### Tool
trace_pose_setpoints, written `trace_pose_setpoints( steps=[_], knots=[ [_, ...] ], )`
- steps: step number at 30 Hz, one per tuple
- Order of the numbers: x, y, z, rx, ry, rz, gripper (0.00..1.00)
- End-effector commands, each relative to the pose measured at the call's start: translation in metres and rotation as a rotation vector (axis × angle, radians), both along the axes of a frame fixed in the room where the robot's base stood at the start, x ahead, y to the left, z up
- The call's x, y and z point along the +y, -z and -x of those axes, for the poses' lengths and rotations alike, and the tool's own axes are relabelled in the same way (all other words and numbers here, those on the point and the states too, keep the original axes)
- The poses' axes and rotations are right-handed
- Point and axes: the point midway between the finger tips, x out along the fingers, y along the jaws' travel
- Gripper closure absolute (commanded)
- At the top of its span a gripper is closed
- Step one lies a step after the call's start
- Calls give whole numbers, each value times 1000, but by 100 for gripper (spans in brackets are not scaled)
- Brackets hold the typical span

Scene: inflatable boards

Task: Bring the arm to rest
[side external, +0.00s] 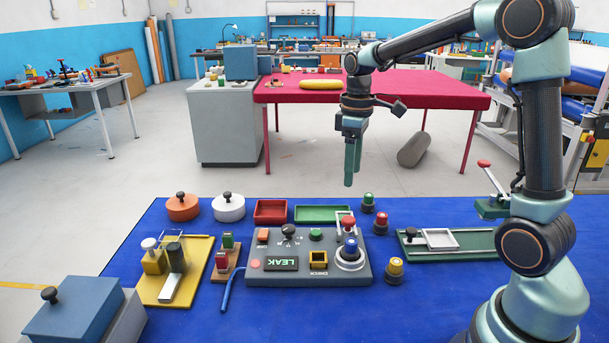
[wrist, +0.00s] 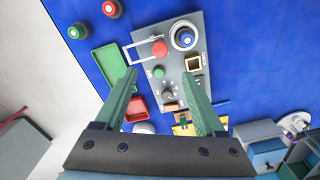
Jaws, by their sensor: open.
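My gripper (side external: 351,165) hangs in the air above the far side of the blue table (side external: 190,335), fingers pointing down. In the wrist view its two green fingers (wrist: 160,90) are spread apart with nothing held between them. My arm reaches from the right side of the table, with the elbow high and the forearm stretched to the left. A grey control panel (side external: 330,262) with a lit LEAK display (side external: 281,264) lies below and in front of the gripper. The gripper touches nothing.
A green tray (side external: 322,214) and a red tray (side external: 270,212) lie behind the panel. Several capped valves stand around it, including a yellow one (side external: 395,270). A slide rail (side external: 470,244) lies at right and a blue-lidded box (side external: 75,308) at front left. Air around the gripper is clear.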

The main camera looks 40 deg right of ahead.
Motion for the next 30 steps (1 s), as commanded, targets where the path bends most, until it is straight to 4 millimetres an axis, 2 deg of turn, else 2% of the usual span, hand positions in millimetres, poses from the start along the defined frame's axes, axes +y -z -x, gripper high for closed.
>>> trace_pose_setpoints(
  steps=[5, 10, 15, 19, 24, 30],
  knots=[
    [1, -1, 1, -5, 3, 1, 28],
    [16, -16, 11, -61, 44, 13, 28],
    [44, -36, 35, -175, 133, 17, 28],
    [63, -45, 57, -264, 208, 3, 28],
    [84, -48, 83, -375, 300, -35, 28],
    [99, -43, 102, -459, 375, -84, 28]
  ],
)
